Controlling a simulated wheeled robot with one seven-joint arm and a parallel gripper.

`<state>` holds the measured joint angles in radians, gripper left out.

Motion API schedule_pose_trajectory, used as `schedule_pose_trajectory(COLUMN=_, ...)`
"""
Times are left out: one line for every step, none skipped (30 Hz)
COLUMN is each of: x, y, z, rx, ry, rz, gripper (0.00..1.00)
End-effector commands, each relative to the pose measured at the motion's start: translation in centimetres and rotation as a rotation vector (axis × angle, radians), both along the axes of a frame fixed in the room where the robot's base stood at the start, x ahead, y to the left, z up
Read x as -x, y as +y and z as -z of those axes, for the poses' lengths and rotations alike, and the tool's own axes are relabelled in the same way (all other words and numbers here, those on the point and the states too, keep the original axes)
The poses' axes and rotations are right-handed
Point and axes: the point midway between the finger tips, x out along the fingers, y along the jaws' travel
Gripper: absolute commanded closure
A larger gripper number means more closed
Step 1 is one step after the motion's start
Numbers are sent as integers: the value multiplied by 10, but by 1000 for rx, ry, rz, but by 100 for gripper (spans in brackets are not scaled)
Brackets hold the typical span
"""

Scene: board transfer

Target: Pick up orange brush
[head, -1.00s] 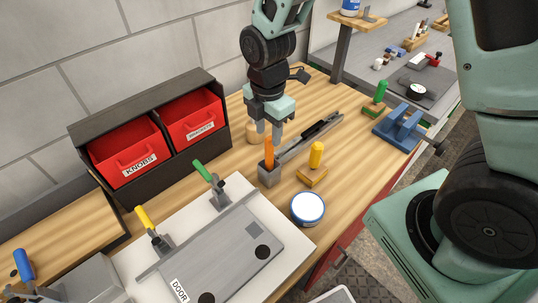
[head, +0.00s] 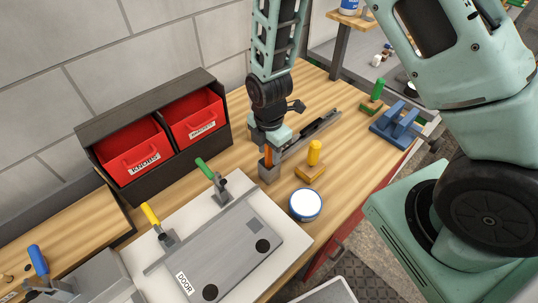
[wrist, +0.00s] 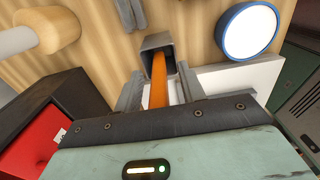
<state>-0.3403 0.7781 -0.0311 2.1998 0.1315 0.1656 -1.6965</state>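The orange brush (head: 268,155) stands upright in a small grey square holder (head: 268,174) on the wooden bench. In the wrist view its orange handle (wrist: 159,80) rises from the holder (wrist: 157,42) and runs between my two fingers. My gripper (head: 270,148) is directly over the holder, pointing down around the handle. In the wrist view my gripper (wrist: 160,88) is open, with a gap on each side of the handle. The brush's lower end is hidden inside the holder.
A black rack with red bins (head: 138,160) is to the left. A metal plate (head: 222,252) with green and yellow clamps lies in front. A grey rail (head: 318,134) is just behind.

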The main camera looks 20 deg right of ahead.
Motion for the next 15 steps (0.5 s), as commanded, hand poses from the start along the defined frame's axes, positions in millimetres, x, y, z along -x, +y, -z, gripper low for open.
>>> schedule_pose_trajectory(x=0, y=0, z=0, rx=0, ry=0, rz=0, gripper=60)
schedule_pose_trajectory(x=0, y=0, z=0, rx=0, ry=-1, rz=0, gripper=60)
schedule_pose_trajectory(x=0, y=0, z=0, rx=0, ry=-1, rz=0, gripper=60)
schedule_pose_trajectory(x=0, y=0, z=0, rx=0, ry=-1, rz=0, gripper=60)
schedule_pose_trajectory(x=0, y=0, z=0, rx=0, ry=-1, rz=0, gripper=66)
schedule_pose_trajectory(x=0, y=0, z=0, rx=0, ry=-1, rz=0, gripper=77)
schedule_pose_trajectory(x=0, y=0, z=0, rx=0, ry=-1, rz=0, gripper=85)
schedule_pose_trajectory(x=0, y=0, z=0, rx=0, ry=0, rz=0, gripper=93)
schedule_pose_trajectory(x=0, y=0, z=0, rx=0, ry=0, rz=0, gripper=100)
schedule_pose_trajectory(x=0, y=0, z=0, rx=0, ry=0, rz=0, gripper=100)
schedule_pose_trajectory(x=0, y=0, z=0, rx=0, ry=0, rz=0, gripper=100)
schedule_pose_trajectory(x=0, y=0, z=0, rx=0, ry=-1, rz=0, gripper=100)
schedule_pose_trajectory(x=0, y=0, z=0, rx=0, ry=0, rz=0, gripper=100)
schedule_pose_trajectory(x=0, y=0, z=0, rx=0, ry=0, rz=0, gripper=100)
schedule_pose_trajectory(x=0, y=0, z=0, rx=0, ry=0, rz=0, gripper=100)
